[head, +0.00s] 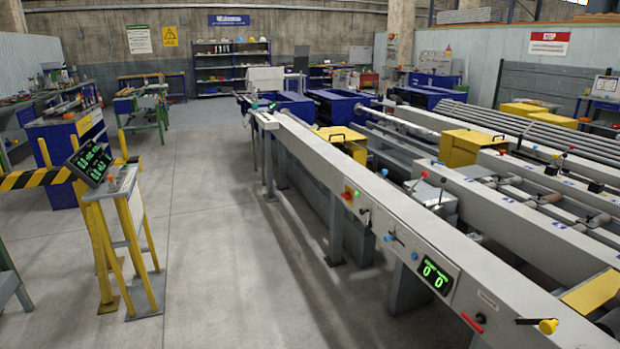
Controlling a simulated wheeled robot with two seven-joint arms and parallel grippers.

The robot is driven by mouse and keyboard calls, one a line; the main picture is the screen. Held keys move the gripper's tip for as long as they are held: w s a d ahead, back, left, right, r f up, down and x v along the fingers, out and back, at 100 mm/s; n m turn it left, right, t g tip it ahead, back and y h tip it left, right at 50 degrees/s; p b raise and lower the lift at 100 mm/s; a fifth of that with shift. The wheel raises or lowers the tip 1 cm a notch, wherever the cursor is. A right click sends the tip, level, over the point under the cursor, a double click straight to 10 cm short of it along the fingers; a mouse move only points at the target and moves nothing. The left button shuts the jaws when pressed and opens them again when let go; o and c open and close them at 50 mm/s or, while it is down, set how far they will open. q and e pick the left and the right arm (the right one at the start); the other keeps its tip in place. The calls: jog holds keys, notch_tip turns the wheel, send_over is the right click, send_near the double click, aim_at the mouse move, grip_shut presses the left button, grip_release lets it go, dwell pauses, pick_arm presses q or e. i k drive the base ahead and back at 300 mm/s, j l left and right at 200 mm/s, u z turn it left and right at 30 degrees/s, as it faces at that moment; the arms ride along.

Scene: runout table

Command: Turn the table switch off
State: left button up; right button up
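The long grey runout table (335,161) runs from the back middle to the front right. On its side face is a yellow plate with a red knob (347,193), which may be a switch. A small dark lever or knob (364,216) sits just right of it. Farther right are a blue-ended handle (390,237) and a green-lit display (435,274). I cannot tell which of these is the table switch or its position. Neither of my grippers shows in the head view.
A yellow-legged console (122,215) with a tilted green display stands at the left, beside a black-and-yellow barrier (35,179). The grey floor (215,240) between console and table is clear. A red handle (472,322) and a yellow knob (547,326) stick out from the table's near end.

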aim_at(346, 196)
jog(key=i+j+u, duration=0.3)
jog(key=i, duration=0.2)
jog(key=i+j+u, duration=0.15)
jog(key=i+u, duration=0.15)
jog(key=i, duration=0.25)
jog(key=i+u, duration=0.3)
jog(key=i, duration=0.25)
